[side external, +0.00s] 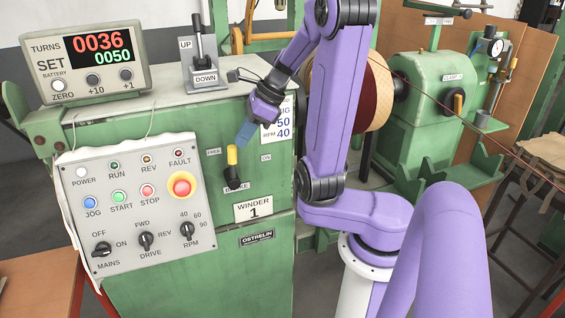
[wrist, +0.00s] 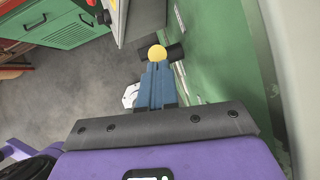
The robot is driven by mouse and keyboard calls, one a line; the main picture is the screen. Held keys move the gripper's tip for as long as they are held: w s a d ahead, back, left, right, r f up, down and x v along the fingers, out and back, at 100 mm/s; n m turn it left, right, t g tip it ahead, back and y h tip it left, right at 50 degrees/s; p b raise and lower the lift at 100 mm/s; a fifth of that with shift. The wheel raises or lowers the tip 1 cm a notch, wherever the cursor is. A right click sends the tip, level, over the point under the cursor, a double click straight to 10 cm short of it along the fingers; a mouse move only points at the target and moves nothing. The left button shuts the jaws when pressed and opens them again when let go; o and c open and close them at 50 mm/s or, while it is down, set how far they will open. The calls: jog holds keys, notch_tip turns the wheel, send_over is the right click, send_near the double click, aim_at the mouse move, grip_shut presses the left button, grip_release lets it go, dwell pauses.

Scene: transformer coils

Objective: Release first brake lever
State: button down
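The brake lever (side external: 232,165) has a yellow grip and a black base, and stands nearly upright on the green winder front. The FREE label (side external: 213,152) is to its left and the ON label (side external: 266,157) to its right. The plate below it is partly hidden by the base. My gripper (side external: 242,142) points down at the lever from the upper right, its blue fingertips close to the top of the grip. In the wrist view the round yellow end (wrist: 158,52) shows just beyond the fingertips (wrist: 157,66). The fingers are together with nothing seen between them; contact with the grip is unclear.
A grey control panel (side external: 135,205) with a red stop button (side external: 182,185) juts out left of the lever. An UP/DOWN lever (side external: 198,45) and a turns counter (side external: 88,62) stand on top. A wound coil (side external: 372,90) is behind my arm.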

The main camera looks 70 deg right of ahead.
jog(key=shift+w+a+f, duration=0.1)
jog(key=shift+a, duration=0.25)
jog(key=shift+w+a, duration=0.1)
dwell(0.4)
jog(key=s+d+r, duration=0.5)
jog(key=s+r, duration=0.3)
jog(key=r, duration=0.1)
jog(key=shift+d+r, duration=0.2)
dwell(0.4)
